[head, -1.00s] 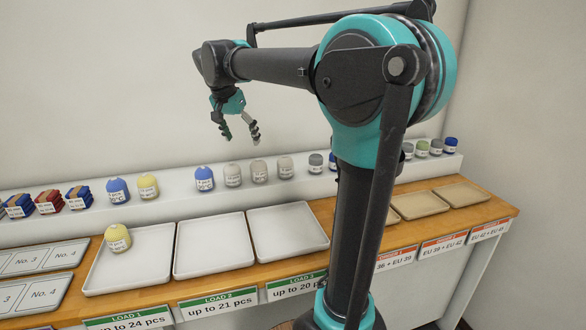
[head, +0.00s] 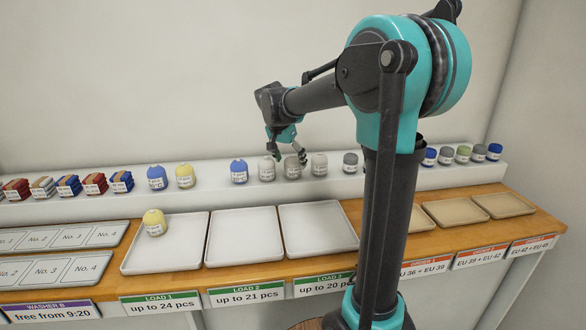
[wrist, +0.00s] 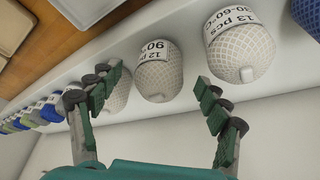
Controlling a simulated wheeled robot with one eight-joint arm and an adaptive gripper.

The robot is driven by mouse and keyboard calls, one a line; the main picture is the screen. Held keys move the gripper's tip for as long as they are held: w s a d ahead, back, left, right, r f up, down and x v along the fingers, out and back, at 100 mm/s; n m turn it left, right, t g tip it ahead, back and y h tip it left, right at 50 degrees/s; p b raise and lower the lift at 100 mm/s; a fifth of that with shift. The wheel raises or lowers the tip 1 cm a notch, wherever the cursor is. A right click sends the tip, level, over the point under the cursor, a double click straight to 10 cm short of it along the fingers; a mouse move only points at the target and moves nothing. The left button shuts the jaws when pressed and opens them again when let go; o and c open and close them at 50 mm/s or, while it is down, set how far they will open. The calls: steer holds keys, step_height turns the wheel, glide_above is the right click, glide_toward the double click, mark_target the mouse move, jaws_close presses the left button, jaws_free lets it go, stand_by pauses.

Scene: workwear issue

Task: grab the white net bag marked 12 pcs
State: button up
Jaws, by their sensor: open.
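The white net bag marked 12 pcs (wrist: 155,72) stands on the shelf, its label also reading 90°. In the head view it seems to be the middle of three whitish bags (head: 292,169). My gripper (wrist: 158,88) is open and empty, its fingers apart on either side of this bag in the wrist picture. In the head view my gripper (head: 288,156) hangs just over or in front of it; I cannot tell the exact depth. A similar bag marked 13 pcs (wrist: 240,48) stands beside it. A third white bag (wrist: 117,95) is partly behind one finger.
A blue bag (head: 239,171) and a grey bag (head: 350,162) flank the white ones on the white ledge. Three trays lie below; the left tray (head: 140,262) holds a yellow bag (head: 154,222), the middle tray (head: 243,240) and right tray (head: 318,232) are empty.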

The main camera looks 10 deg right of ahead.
mark_target(293, 167)
steer(key=x, duration=0.4)
steer(key=shift+w+d+f, duration=0.15)
steer(key=c, duration=1.3)
steer(key=shift+o, duration=0.2)
